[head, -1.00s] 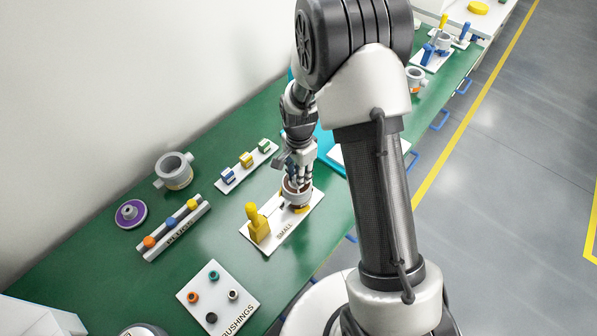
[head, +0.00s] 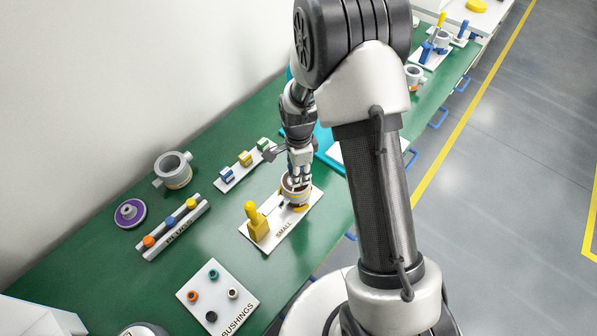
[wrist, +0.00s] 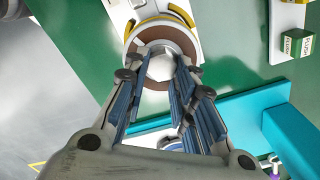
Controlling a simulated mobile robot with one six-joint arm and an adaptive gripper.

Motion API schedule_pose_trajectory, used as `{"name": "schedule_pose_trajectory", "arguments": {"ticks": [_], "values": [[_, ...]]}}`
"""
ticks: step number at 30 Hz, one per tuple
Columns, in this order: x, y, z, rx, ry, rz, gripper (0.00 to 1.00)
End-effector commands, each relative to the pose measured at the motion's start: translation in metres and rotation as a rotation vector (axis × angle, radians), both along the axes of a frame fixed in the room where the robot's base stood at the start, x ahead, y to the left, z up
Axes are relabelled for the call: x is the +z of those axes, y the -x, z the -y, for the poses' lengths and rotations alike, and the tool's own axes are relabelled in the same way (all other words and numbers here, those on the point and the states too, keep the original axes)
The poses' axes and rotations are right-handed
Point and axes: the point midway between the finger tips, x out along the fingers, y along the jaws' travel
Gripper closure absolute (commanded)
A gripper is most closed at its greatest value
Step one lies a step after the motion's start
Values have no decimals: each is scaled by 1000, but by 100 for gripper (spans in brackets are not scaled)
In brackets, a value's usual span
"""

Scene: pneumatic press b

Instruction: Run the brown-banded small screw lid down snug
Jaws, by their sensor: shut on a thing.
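The small screw lid (wrist: 144,48) shows in the wrist view as a brown ring around a pale faceted knob (wrist: 160,67). My gripper (wrist: 156,82) is shut on that knob, with a finger on either side. In the head view, my gripper (head: 298,175) points straight down onto the lid, which sits on the grey small body (head: 294,197). The body stands on the white plate marked SMALL (head: 285,230). My fingers and wrist hide much of the lid, and the thread and seam cannot be made out.
A yellow upright block (head: 257,228) stands on the same plate, left of the body. A rack of coloured plugs (head: 174,232), a bushings board (head: 214,295), a grey cup (head: 174,171) and a purple disc (head: 130,213) lie further left. A turquoise tray (wrist: 230,122) is close by.

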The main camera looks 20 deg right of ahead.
Motion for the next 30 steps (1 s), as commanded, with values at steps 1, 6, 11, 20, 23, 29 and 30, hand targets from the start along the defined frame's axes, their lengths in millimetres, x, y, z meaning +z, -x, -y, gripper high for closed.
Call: {"name": "schedule_pose_trajectory", "arguments": {"ticks": [1,6,11,20,23,29,30], "values": [[4,-5,0,-1,0,13,99],[4,-5,0,0,0,13,74],[3,-4,0,0,0,10,64],[1,-1,0,1,0,4,55],[1,-1,0,1,0,3,55],[16,-2,0,1,0,6,55],[23,-2,0,1,0,7,55]]}}
